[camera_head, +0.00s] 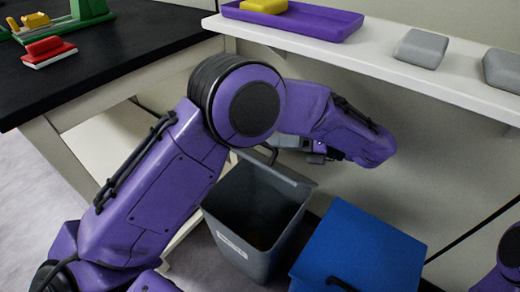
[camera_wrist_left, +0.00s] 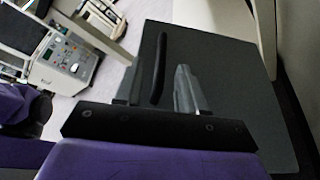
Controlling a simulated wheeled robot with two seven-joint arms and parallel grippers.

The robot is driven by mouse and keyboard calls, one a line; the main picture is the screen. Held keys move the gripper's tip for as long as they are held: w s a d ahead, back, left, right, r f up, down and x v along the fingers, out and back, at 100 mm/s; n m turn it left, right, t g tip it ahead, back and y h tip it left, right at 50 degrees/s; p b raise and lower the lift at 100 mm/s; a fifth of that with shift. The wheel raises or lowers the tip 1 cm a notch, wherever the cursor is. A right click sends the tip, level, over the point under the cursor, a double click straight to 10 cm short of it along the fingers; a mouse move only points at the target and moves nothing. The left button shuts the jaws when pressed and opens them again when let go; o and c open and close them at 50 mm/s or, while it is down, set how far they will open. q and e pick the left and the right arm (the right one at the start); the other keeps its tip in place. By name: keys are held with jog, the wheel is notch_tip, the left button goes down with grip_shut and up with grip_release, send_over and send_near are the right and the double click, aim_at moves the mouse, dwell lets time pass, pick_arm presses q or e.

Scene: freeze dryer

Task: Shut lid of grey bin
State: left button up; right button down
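The grey bin (camera_head: 245,240) stands on the floor below the shelf, and its dark inside shows from above. Its lid is up, at the back of the bin, mostly hidden behind my left arm in the head view. In the left wrist view the dark grey lid (camera_wrist_left: 235,105) fills much of the picture, with a black bar handle (camera_wrist_left: 159,68). My left gripper (camera_wrist_left: 157,88) is open, one finger on each side of the handle, with gaps showing. Its fingertips are not clear in the head view. My right gripper is not in view.
A blue bin (camera_head: 365,250) with a closed lid stands close to the right of the grey bin. A white shelf (camera_head: 370,62) with a purple tray (camera_head: 310,22) and grey blocks runs above. A black-topped table (camera_head: 120,50) is at the left.

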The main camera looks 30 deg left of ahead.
pick_arm(q)
jog(key=x, duration=0.1)
jog(key=b+x, duration=0.1)
jog(key=x, duration=0.1)
jog(key=b+x, duration=0.1)
jog(key=x, duration=0.1)
jog(key=shift+w+f, duration=0.1)
jog(key=shift+f, duration=0.2)
jog(key=shift+a+r, duration=0.1)
jog(key=shift+a, duration=0.45)
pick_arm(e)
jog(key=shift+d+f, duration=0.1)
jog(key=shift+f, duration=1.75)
pick_arm(q)
grip_shut()
jog(key=shift+a, duration=0.1)
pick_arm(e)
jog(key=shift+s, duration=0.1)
pick_arm(q)
jog(key=shift+b, duration=0.3)
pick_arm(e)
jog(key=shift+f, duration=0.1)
